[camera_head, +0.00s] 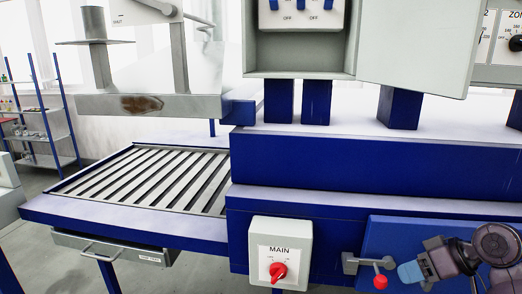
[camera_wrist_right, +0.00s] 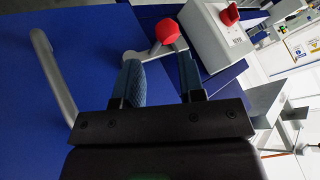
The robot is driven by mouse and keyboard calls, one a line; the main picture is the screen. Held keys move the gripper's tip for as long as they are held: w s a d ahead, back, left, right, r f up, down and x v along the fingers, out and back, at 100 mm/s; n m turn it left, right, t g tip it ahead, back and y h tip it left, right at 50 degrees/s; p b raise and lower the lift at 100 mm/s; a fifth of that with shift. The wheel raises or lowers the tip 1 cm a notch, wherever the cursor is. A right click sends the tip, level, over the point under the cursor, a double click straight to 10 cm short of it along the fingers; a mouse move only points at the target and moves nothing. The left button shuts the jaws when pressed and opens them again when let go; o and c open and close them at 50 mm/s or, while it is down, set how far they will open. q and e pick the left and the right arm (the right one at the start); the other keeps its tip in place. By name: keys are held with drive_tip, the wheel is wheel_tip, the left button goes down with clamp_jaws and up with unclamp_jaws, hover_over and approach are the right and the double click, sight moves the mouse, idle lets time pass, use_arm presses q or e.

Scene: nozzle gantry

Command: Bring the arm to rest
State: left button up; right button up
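My right gripper (camera_head: 408,272) is at the lower right of the head view, close to the blue front panel (camera_head: 400,236) of the machine. It also shows in the right wrist view (camera_wrist_right: 158,68), with its two blue fingers apart and no object gripped between them. A grey lever with a red ball knob (camera_head: 380,282) is just to its left in the head view. In the wrist view the red knob (camera_wrist_right: 167,31) lies just beyond the fingertips; whether a finger touches the lever is unclear. My left gripper is not in view.
A white MAIN switch box (camera_head: 280,236) with a red knob is left of the lever. A grey bar handle (camera_wrist_right: 52,75) stands on the blue panel in the wrist view. A slatted table (camera_head: 60,203) with a drawer (camera_head: 100,247) is left; open floor lies beyond.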

drive_tip(key=s+a+f+m+h, duration=0.2)
drive_tip(key=s+a+f+h, duration=0.1)
drive_tip(key=s+f, duration=0.9)
drive_tip(key=s+a+f+m+g+h, duration=0.1)
drive_tip(key=s+f+h, duration=0.15)
drive_tip(key=s, duration=0.45)
drive_tip(key=s+f+m+g+h, duration=0.1)
drive_tip(key=s+f+h, duration=0.15)
drive_tip(key=s, duration=0.55)
drive_tip(key=w+f+t, duration=0.8)
drive_tip(key=f, duration=0.2)
drive_tip(key=shift+n+t+y, duration=0.3)
drive_tip(key=shift+n+y, duration=0.1)
drive_tip(key=shift+w, duration=0.2)
